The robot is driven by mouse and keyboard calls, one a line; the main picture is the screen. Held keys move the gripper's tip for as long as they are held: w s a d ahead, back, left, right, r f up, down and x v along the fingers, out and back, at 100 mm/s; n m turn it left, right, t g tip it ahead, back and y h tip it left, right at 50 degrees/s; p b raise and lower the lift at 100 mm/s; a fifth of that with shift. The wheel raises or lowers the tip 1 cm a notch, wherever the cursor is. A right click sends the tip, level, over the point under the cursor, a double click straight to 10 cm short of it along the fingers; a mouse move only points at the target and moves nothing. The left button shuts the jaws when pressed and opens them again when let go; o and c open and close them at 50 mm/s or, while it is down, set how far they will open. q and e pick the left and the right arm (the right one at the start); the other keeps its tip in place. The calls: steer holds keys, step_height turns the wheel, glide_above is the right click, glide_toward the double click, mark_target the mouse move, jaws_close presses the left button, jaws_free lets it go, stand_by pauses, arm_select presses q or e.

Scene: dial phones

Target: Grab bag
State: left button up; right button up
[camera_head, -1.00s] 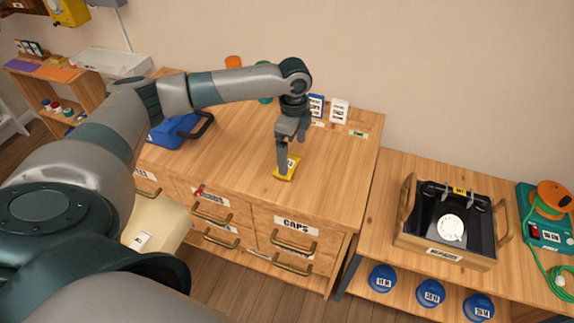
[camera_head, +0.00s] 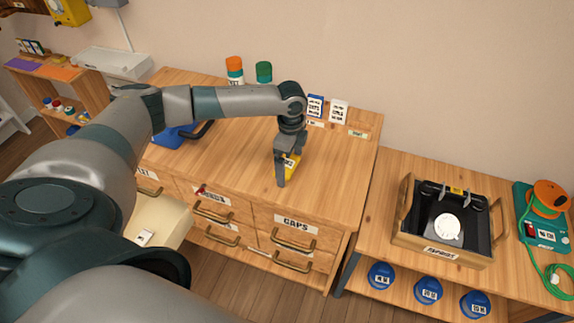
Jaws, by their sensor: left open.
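A small yellow bag (camera_head: 291,163) with a white label lies on top of the wooden drawer cabinet (camera_head: 335,170). My left gripper (camera_head: 287,172) points down over it with its jaws open. One finger shows in front of the bag and hides part of it; the far finger is mostly hidden. I cannot tell whether the fingers touch the bag. My right gripper is not in view.
Orange-capped (camera_head: 235,70) and green-capped (camera_head: 264,72) containers stand at the back of the cabinet. A blue case (camera_head: 172,137) is partly behind my arm. A pale drawer (camera_head: 160,222) stands open at the front left. A wooden tray (camera_head: 443,255) is on the right bench.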

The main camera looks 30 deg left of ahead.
mark_target(290, 163)
arm_select(q)
steer(key=c, duration=1.1)
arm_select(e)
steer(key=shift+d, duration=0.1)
arm_select(q)
steer(key=shift+r, duration=0.15)
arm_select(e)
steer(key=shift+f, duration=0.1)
arm_select(q)
steer(key=shift+r+b, duration=0.35)
steer(key=shift+r, duration=0.2)
step_height(290, 163, up, 2)
steer(key=shift+w+r+b, duration=0.1)
steer(key=shift+r+b, duration=0.15)
steer(key=shift+b, duration=0.2)
steer(key=shift+s+d+r+b, duration=0.4)
steer(key=shift+s+d+r, duration=0.3)
steer(key=shift+d+r, duration=0.8)
steer(key=shift+s+d+r+b, duration=0.35)
steer(key=shift+s+d+r, duration=0.45)
steer(key=shift+d, duration=1.35)
steer(key=shift+s+d+r+b, duration=0.4)
steer(key=shift+s+d+r, duration=0.2)
steer(key=shift+d+r, duration=0.95)
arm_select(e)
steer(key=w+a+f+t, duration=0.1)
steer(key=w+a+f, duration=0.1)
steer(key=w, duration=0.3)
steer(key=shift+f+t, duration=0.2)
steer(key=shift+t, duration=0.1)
